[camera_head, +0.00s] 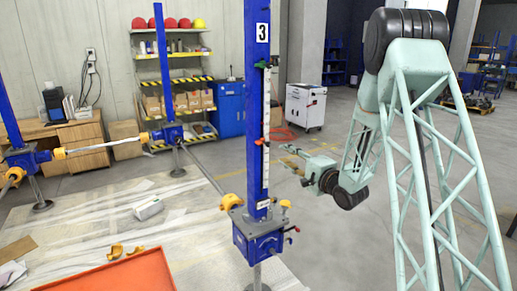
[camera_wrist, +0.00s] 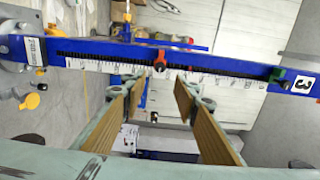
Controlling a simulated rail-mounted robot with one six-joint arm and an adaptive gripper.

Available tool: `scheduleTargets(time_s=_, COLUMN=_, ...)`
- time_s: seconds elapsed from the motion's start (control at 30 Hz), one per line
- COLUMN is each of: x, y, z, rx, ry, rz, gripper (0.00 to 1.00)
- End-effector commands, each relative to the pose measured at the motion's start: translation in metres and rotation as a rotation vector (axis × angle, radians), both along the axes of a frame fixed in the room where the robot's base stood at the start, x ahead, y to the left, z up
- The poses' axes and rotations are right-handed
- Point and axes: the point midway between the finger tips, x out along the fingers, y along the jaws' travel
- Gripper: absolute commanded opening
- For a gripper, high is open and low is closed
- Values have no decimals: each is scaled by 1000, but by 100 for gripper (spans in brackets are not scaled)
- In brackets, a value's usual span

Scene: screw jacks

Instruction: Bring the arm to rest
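My arm is the pale green lattice arm at the right of the head view. My gripper (camera_head: 290,158) points left toward the blue jack column (camera_head: 257,110) marked 3, apart from it in the picture. In the wrist view my gripper (camera_wrist: 160,88) shows two wooden-faced fingers standing wide apart with nothing between them. Beyond the fingertips the blue column (camera_wrist: 225,62) runs across the view with a toothed rack, a white scale, a red pointer (camera_wrist: 160,60) and a green one (camera_wrist: 276,75). The distance from fingertips to column is hard to tell.
A blue gearbox (camera_head: 258,238) with yellow couplings sits at the column's foot. An orange tray (camera_head: 125,275) lies at lower left. Other blue jacks (camera_head: 163,75) stand behind left. Shelves, a workbench and a white cabinet (camera_head: 305,106) line the back. Floor right of the column is clear.

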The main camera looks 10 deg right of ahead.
Motion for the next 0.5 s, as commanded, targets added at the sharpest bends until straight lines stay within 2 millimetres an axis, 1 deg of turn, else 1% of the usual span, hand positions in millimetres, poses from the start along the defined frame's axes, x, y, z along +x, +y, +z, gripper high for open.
scheduleTargets(time_s=0.27, x=-1, y=1, z=6, rx=-41, ry=6, rz=-11, gripper=28)
scheduleTargets(time_s=0.5, x=-4, y=2, z=22, rx=-155, ry=31, rz=-44, gripper=28)
